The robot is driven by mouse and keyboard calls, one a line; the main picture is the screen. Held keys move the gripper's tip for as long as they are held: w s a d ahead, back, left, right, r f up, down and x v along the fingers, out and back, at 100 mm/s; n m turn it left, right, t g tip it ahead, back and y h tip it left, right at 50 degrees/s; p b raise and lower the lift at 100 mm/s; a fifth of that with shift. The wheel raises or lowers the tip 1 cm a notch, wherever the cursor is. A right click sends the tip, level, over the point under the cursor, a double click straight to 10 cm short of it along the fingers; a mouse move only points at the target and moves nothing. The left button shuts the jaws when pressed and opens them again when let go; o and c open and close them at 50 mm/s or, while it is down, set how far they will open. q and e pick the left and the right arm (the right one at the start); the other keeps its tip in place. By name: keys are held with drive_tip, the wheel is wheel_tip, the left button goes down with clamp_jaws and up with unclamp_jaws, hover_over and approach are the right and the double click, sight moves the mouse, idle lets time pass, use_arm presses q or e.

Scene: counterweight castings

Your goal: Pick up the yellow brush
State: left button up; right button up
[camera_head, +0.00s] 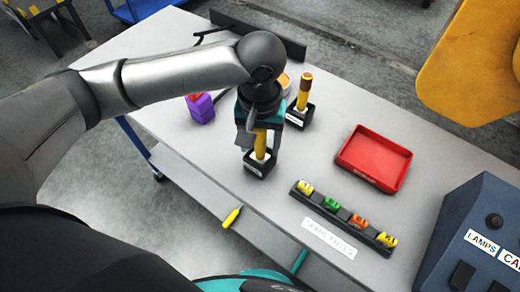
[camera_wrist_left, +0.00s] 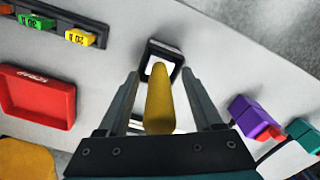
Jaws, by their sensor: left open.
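The yellow brush (camera_head: 260,146) stands upright in a small black holder (camera_head: 257,169) with a white label, near the front edge of the table. Only its yellow handle shows below my gripper. My left gripper (camera_head: 260,137) is above the holder, open, with a finger on either side of the handle. In the left wrist view the yellow brush (camera_wrist_left: 160,100) lies between the two spread fingers, with a gap on each side. The holder (camera_wrist_left: 161,56) is beyond the fingertips. My right gripper is not in view.
Another black holder (camera_head: 298,119) with a yellow-brown handle stands behind. A purple block (camera_head: 201,107) is to the left. A red tray (camera_head: 374,158), a rack (camera_head: 342,216) of colored pieces and a blue-grey box (camera_head: 480,235) are to the right. The table between holders and tray is clear.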

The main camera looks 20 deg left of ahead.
use_arm(q)
drive_tip(key=shift+c, duration=0.3)
clamp_jaws()
drive_tip(key=shift+r, duration=0.1)
